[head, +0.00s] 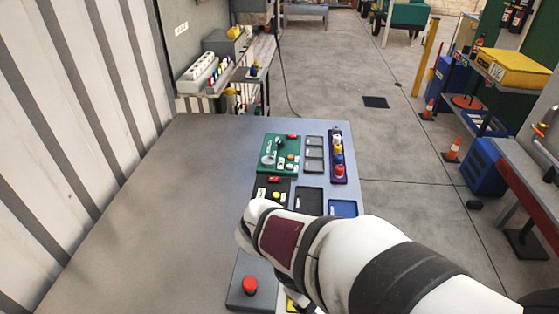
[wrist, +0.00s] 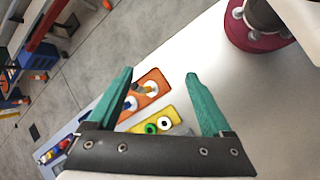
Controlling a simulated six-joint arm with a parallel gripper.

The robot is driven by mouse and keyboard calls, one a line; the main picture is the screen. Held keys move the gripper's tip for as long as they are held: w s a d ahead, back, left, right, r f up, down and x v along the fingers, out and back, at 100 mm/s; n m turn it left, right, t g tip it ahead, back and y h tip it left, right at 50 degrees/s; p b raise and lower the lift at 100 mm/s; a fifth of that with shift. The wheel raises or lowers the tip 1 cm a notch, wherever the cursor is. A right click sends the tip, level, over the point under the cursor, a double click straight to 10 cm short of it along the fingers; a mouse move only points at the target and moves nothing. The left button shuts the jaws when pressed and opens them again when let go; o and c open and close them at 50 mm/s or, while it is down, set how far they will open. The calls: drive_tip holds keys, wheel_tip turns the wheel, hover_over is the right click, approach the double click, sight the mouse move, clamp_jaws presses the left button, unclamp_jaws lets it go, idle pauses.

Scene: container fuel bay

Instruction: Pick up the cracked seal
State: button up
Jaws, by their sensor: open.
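In the wrist view my gripper (wrist: 159,74) is open, its two teal fingers wide apart with nothing between the tips. Beyond the fingers, a yellow tray (wrist: 168,109) holds a green ring (wrist: 150,128) and a white ring (wrist: 165,123). Next to it, an orange tray (wrist: 163,79) holds pale round parts and a dark piece. I cannot tell which ring, if any, is the cracked seal; no crack shows at this size. In the head view my arm hides the gripper and most of these trays; only a bit of yellow (head: 292,304) shows.
On the grey table (head: 150,220) are a green board (head: 268,148), a purple rack (head: 336,140) of coloured bottles, a black tray (head: 309,191), a blue tray (head: 343,203) and a red button (head: 250,285). The table's left part is clear.

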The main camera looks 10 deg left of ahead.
drive_tip(key=w+a+f+n+t, duration=0.3)
drive_tip(key=a+n+t, duration=0.1)
drive_tip(key=a+n, duration=0.35)
drive_tip(key=w+a+f+n+t, duration=0.3)
drive_tip(key=a+n+t, duration=0.1)
drive_tip(key=a+n, duration=0.4)
drive_tip(key=w+a+f+n+t, duration=0.35)
drive_tip(key=a+n, duration=0.25)
drive_tip(key=a, duration=0.4)
drive_tip(key=shift+t+y, duration=0.35)
drive_tip(key=shift+y, duration=0.05)
drive_tip(key=x, duration=1)
drive_tip(key=d+x, duration=0.1)
drive_tip(key=x, duration=0.4)
drive_tip(key=shift+s+f, duration=0.3)
drive_tip(key=shift+s, duration=0.05)
clamp_jaws()
